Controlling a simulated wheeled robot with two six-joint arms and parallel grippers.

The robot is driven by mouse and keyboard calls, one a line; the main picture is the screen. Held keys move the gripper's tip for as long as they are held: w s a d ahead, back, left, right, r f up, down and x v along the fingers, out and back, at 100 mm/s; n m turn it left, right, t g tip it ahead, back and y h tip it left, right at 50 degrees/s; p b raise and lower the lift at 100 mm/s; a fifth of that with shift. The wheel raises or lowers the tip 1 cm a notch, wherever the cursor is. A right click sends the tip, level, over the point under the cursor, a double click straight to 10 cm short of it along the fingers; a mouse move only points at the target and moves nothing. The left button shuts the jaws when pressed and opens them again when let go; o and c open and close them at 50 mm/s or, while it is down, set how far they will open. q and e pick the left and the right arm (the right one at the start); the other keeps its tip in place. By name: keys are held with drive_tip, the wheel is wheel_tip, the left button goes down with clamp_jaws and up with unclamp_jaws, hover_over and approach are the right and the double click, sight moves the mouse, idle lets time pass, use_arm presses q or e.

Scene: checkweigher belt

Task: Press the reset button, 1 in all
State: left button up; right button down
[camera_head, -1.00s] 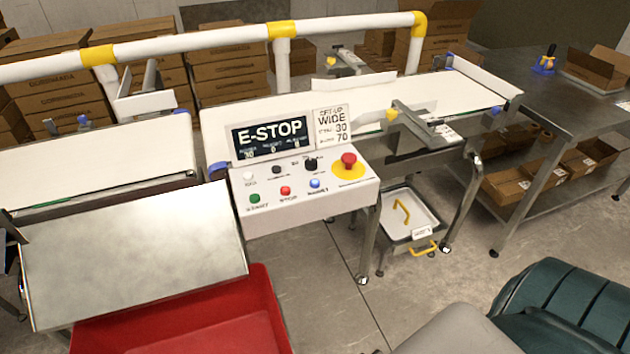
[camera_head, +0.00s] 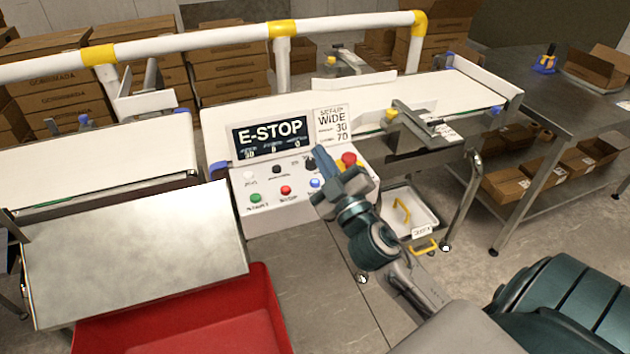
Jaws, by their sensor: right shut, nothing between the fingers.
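The control panel (camera_head: 262,211) stands in the middle of the view with its display (camera_head: 270,137) reading E-STOP. On it are a blue button (camera_head: 315,183), which by its place and colour may be the reset button, a green button (camera_head: 255,198), a red button (camera_head: 286,190) and a red mushroom button (camera_head: 348,159). My right gripper (camera_head: 321,150) is shut and empty. Its fingers reach over the panel's right part, just right of the blue button and left of the mushroom button, hiding some of the panel. I cannot tell whether it touches anything. My left gripper is out of view.
A white belt (camera_head: 105,160) lies left and another runs back right. A steel plate (camera_head: 135,255) and a red bin (camera_head: 190,325) are at the front left. A white-and-yellow rail (camera_head: 200,43) crosses behind. A tray (camera_head: 425,208) hangs below right. A steel table (camera_head: 540,100) stands at the right.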

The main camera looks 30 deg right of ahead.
drive_tip(key=w+a+r+n+g+y, duration=0.2)
drive_tip(key=a+n+g+y, duration=0.3)
drive_tip(key=n+y, duration=0.5)
drive_tip(key=w+a+r+n+g+y, duration=0.15)
drive_tip(key=a+n+g+y, duration=0.45)
drive_tip(key=n, duration=0.8)
drive_tip(key=w+d+f+g+h, duration=0.1)
drive_tip(key=w+d+f+h, duration=0.1)
drive_tip(key=d+h, duration=0.3)
drive_tip(key=w+d+f+g+h, duration=0.1)
drive_tip(key=d+h, duration=0.4)
drive_tip(key=d, duration=0.5)
drive_tip(key=shift+w+d+f+m+g+h, duration=0.3)
drive_tip(key=shift+w+f, duration=0.25)
drive_tip(key=shift+f, duration=0.35)
drive_tip(key=shift+a+f, duration=0.1)
drive_tip(key=shift+f, duration=0.05)
